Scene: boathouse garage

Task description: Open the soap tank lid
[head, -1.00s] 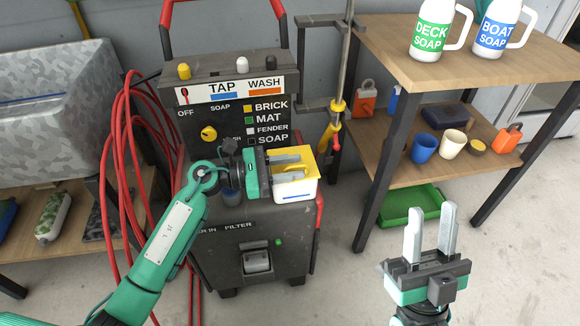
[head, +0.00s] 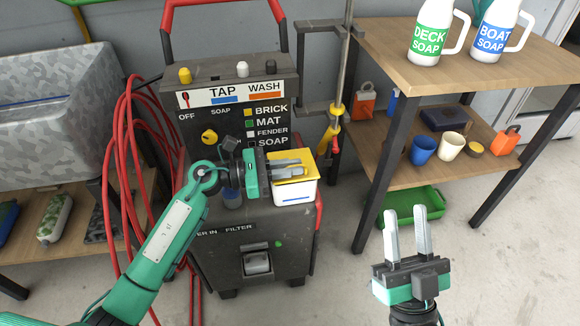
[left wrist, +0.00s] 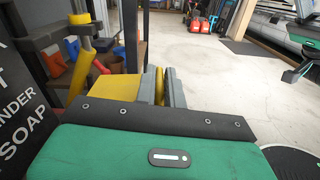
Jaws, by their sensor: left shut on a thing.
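The soap tank (head: 293,193) is a white box with a blue stripe on top of the dark wash machine. Its yellow lid (head: 308,157) shows around my left fingers; whether it is raised is unclear. My left gripper (head: 299,167) reaches in from the left, shut on a yellow part of the lid. In the left wrist view, that yellow part stands between the fingertips (left wrist: 160,86), with the flat yellow lid (left wrist: 117,88) to their left. The fingers partly hide the lid in the head view. My right gripper (head: 407,220) is open and empty at the lower right.
The machine's panel (head: 235,95) stands behind the tank. Red hoses (head: 125,150) hang at left. A wooden shelf unit (head: 400,65) at right holds soap jugs (head: 430,35) and cups (head: 423,149). A green tray (head: 412,207) lies under it. Floor in front is clear.

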